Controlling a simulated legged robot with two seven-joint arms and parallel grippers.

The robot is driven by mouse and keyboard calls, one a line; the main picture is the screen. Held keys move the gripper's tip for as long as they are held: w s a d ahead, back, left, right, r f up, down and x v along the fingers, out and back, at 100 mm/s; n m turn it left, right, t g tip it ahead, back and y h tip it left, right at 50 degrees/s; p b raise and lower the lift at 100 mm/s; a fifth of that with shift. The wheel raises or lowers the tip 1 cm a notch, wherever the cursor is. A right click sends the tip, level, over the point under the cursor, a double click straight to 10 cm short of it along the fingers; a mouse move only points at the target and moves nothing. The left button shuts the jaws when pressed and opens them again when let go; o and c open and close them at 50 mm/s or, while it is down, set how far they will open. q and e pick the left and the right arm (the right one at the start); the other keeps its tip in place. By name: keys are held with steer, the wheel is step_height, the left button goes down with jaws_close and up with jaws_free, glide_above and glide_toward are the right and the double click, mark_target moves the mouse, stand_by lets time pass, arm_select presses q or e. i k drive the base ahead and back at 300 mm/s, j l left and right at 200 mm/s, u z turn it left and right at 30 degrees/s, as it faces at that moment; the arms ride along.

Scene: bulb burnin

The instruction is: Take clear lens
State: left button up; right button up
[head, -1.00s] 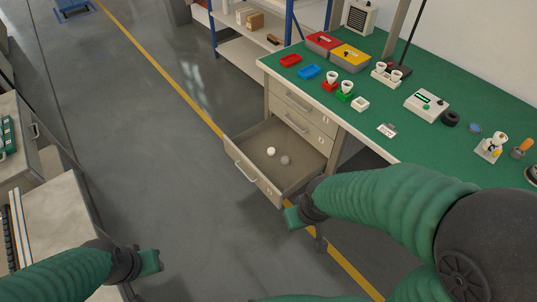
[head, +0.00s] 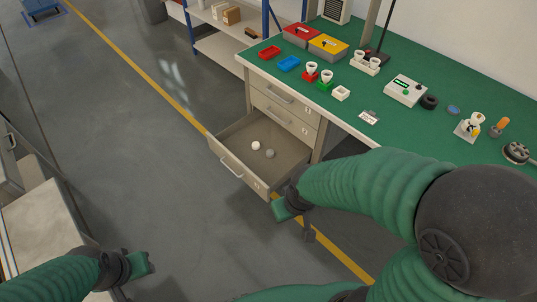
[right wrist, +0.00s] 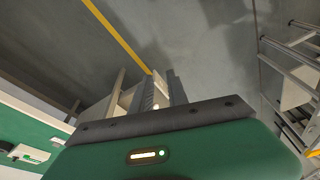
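The lower drawer (head: 238,137) of the green-topped bench is pulled out. Two small round pieces lie apart inside it: a white one (head: 255,145) and a greyish, see-through-looking one (head: 270,154), which may be the clear lens. My right gripper (head: 280,208) hangs outside the drawer near its front right corner, touching neither piece. My left gripper (head: 144,264) is low at the left over the floor, away from the drawer. Its finger opening is too small to judge.
A pale cabinet (head: 45,225) stands at the left. The floor between is clear.

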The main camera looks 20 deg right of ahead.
mark_target(270, 153)
steer(key=i+z, duration=0.25)
steer(key=z, duration=0.2)
steer(key=i+j+z, duration=0.1)
steer(key=z, duration=0.3)
steer(key=i+j+z, duration=0.35)
steer(key=i+j, duration=1.1)
